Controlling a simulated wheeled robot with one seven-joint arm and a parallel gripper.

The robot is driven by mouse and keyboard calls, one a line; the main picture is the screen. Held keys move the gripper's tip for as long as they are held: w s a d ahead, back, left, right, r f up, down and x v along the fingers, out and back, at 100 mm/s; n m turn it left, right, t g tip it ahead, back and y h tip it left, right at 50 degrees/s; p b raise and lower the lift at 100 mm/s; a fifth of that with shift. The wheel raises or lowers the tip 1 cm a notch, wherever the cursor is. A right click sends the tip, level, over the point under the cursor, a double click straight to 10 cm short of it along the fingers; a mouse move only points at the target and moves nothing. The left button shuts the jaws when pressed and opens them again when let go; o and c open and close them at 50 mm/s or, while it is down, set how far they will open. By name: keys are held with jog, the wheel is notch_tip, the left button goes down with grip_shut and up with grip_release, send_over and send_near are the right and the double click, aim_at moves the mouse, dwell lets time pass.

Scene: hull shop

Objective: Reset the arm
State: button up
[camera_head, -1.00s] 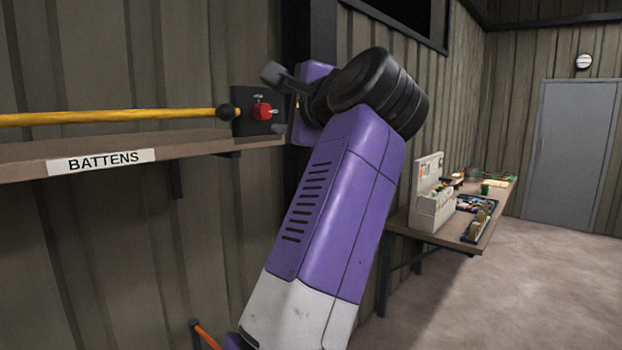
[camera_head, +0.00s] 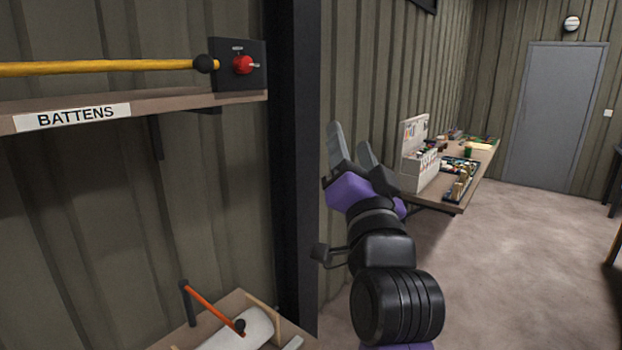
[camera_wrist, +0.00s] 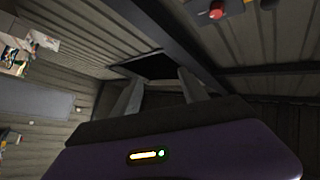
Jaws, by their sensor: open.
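My gripper (camera_head: 352,148) is open and empty in the head view, its two grey fingers pointing up and a little left. It is in the air in front of the wall, right of the dark post (camera_head: 293,150) and left of the far workbench. In the wrist view the two fingers (camera_wrist: 158,92) stand apart with nothing between them, and the wall and roof beams show beyond. My arm rises from the bottom of the head view, bent at the black joints.
A shelf labelled BATTENS (camera_head: 170,104) at left holds a yellow rod (camera_head: 110,67) and a dark box with a red knob (camera_head: 243,65). Below is a wooden rack (camera_head: 262,305) with an orange bar (camera_head: 212,306). A workbench (camera_head: 452,203) with trays stands behind right.

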jog(key=s+d+f+n+g+y+b, duration=0.1)
jog(key=s+d+f+n, duration=0.3)
jog(key=s+f, duration=0.75)
jog(key=s+d+f+n+y, duration=0.1)
jog(key=s+d+f+n, duration=0.3)
jog(key=s+f, duration=0.7)
jog(key=s+d+f+m+g+h+b, duration=0.1)
jog(key=s+d+f+g+h, duration=0.1)
jog(key=s+f, duration=0.8)
jog(key=s+d+f+g+h+b, duration=0.1)
jog(key=s+f+g, duration=0.4)
jog(key=s+f, duration=0.5)
jog(key=s+d+h, duration=0.1)
jog(key=s+d, duration=0.1)
jog(key=s, duration=0.4)
jog(key=shift+d+m, duration=0.35)
jog(key=shift+m, duration=0.05)
jog(key=shift+c, duration=0.4)
